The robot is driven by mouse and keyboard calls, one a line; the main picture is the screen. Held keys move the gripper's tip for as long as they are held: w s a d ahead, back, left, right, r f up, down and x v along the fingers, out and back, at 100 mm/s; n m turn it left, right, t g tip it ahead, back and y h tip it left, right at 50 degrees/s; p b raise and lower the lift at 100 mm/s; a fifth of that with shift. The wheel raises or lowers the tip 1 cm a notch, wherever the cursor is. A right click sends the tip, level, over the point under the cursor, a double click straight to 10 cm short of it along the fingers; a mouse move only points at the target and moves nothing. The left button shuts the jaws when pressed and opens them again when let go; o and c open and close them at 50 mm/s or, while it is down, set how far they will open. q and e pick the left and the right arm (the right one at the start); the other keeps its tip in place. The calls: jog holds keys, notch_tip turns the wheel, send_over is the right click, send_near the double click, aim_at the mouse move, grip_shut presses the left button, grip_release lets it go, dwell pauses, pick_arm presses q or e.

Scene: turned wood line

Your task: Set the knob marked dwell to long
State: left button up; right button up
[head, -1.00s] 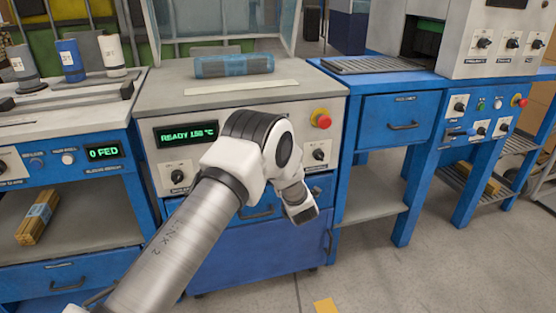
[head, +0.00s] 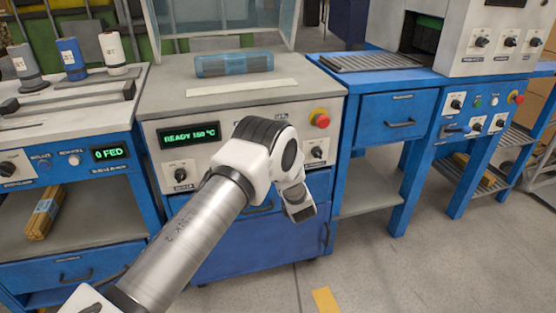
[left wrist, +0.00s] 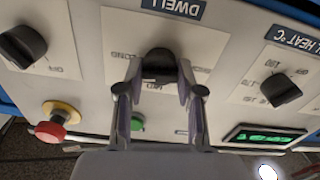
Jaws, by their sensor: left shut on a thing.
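The dwell knob (left wrist: 160,64) is black and sits on a white plate under a blue DWELL label (left wrist: 176,7), upside down in the left wrist view. My left gripper (left wrist: 160,88) is shut on this knob, with one finger on each side of it. The small position words around the knob are partly covered and too blurred to read, so its setting is unclear. In the head view my left arm covers the dwell knob and the fingers. My right gripper is in neither view.
A heat knob (left wrist: 281,91) and a green display (head: 189,135) lie to one side of the dwell knob. Another knob (left wrist: 22,46) and a red stop button (left wrist: 50,131) lie to the other. A green button (left wrist: 137,124) is close to the fingers. A blue-wrapped bundle (head: 234,65) lies on top.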

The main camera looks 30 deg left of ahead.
pick_arm(q)
jog(key=shift+m, duration=0.9)
jog(key=shift+f, duration=0.1)
jog(key=o, duration=1.2)
jog(key=shift+c, duration=0.2)
jog(key=shift+d, duration=0.1)
jog(key=v, duration=1.2)
